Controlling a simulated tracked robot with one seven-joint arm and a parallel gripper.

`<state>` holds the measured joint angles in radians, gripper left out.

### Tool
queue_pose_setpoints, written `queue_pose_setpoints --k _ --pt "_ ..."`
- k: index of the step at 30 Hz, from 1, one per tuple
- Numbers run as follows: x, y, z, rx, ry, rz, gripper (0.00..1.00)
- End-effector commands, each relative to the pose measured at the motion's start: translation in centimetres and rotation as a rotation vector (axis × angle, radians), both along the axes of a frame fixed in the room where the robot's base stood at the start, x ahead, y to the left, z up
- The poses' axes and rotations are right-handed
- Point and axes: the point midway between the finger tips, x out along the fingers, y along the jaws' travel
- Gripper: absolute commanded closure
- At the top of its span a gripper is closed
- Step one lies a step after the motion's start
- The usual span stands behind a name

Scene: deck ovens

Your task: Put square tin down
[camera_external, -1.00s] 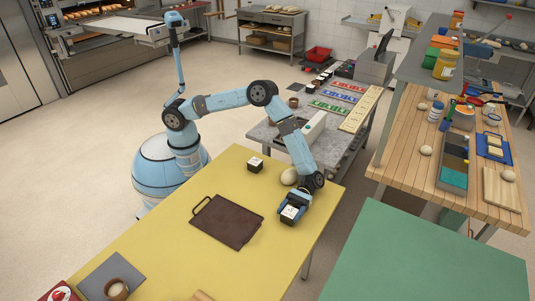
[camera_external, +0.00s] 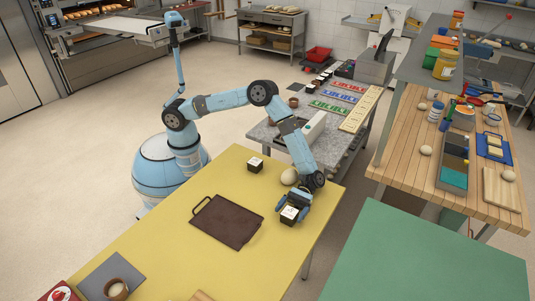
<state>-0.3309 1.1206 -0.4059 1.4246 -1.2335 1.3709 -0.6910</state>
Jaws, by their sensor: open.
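A small dark square tin with a white top (camera_external: 289,213) is at my gripper, at the right side of the yellow table (camera_external: 170,236). My gripper (camera_external: 291,209) points down around the tin with its fingers open. The tin looks upright and appears to rest on the table top; the fingers partly hide its sides. A second, similar dark tin with a white top (camera_external: 255,165) stands farther back on the same table.
A round dough-coloured ball (camera_external: 289,176) lies close behind my gripper. A dark brown tray with a handle (camera_external: 227,223) lies left of the tin. The green table (camera_external: 430,255) stands to the right across a gap. The yellow table's near right part is clear.

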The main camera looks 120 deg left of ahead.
Motion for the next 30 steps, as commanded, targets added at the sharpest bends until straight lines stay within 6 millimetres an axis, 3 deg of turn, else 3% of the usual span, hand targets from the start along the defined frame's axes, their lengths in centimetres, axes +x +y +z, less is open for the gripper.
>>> queue_pose_setpoints --k 12,18,26,30 --pt "0.0 7.6 -0.1 0.000 0.000 0.003 0.07" --pt "0.0 10.3 -0.1 0.001 0.001 0.001 0.07" --pt "-0.3 11.1 0.6 0.017 -0.011 -0.009 0.07" --pt "-1.2 10.2 2.7 0.080 -0.056 -0.044 0.07"
